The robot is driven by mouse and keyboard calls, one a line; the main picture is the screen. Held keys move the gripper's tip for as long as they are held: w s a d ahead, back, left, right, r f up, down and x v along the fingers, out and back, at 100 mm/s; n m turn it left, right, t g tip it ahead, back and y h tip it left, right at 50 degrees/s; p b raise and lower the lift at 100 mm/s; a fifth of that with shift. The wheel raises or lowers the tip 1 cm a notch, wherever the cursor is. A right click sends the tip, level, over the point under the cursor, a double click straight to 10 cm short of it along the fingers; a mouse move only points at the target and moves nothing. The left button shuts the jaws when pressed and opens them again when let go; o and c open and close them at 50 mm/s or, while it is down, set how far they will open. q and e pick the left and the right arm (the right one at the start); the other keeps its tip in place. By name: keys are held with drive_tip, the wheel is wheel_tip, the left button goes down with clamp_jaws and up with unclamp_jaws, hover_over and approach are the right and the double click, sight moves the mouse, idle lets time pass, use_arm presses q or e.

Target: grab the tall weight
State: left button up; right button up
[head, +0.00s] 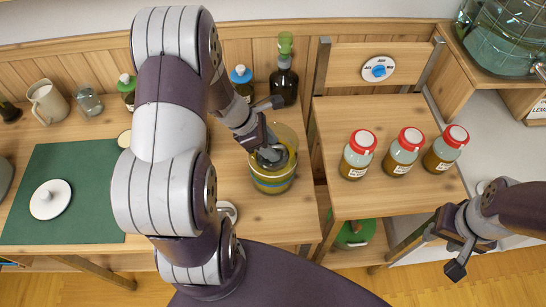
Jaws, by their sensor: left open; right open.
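My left gripper (266,130) is open at the mouth of a glass jar (273,184) of yellowish liquid on the wooden table. One finger reaches over or into the jar opening; the other is outside, above its back rim. A grey shape shows inside the jar beside the finger; I cannot tell whether it is the tall weight. My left arm hides part of the table. My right gripper (455,254) is open and empty, low in front of the right-hand stand, away from the jar.
Three red-capped jars (403,152) stand on the right-hand wooden stand (390,202). A white knobbed disc (50,199) lies on the green mat (85,160). A pitcher (47,100) stands back left.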

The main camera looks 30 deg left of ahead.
use_arm(q)
clamp_jaws()
drive_tip(key=shift+r, duration=0.1)
idle(1.2)
